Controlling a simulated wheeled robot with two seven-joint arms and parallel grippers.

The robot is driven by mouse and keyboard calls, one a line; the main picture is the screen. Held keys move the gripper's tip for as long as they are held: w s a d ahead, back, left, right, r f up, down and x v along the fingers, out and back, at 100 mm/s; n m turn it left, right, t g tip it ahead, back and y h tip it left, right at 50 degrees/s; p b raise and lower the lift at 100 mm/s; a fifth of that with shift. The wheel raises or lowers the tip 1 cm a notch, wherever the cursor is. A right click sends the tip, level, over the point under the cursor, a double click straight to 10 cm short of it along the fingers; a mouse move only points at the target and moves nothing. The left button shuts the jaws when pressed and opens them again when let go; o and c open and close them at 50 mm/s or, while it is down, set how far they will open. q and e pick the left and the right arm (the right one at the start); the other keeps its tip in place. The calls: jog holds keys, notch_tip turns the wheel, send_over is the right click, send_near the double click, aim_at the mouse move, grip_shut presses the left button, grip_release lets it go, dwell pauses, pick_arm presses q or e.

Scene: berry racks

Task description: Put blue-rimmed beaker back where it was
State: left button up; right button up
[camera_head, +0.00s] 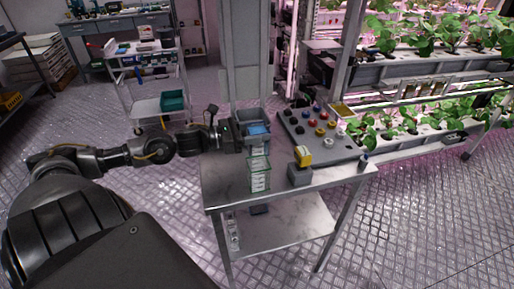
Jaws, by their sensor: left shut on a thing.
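My left arm comes in from the left, and its gripper (238,138) is at the back left of the metal table (225,180). It is shut, with its fingertips at the near left side of a blue-edged piece (259,129), which appears to be the blue-rimmed beaker. The beaker's lower part is hard to make out against a grey bin (250,114) around or behind it. My right gripper is out of view.
A grey panel with coloured knobs (318,140) covers the table's right back. A grey block (299,176) with a yellow top piece stands in front. Plant racks (420,135) stand at the right. A white cart (150,108) with a green bin is behind. The table's front left is bare.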

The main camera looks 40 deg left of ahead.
aim_at(249, 147)
pick_arm(q)
jog(key=shift+f, duration=0.9)
notch_tip(249, 147, down, 3)
jog(key=shift+f, duration=0.3)
jog(key=o, duration=1)
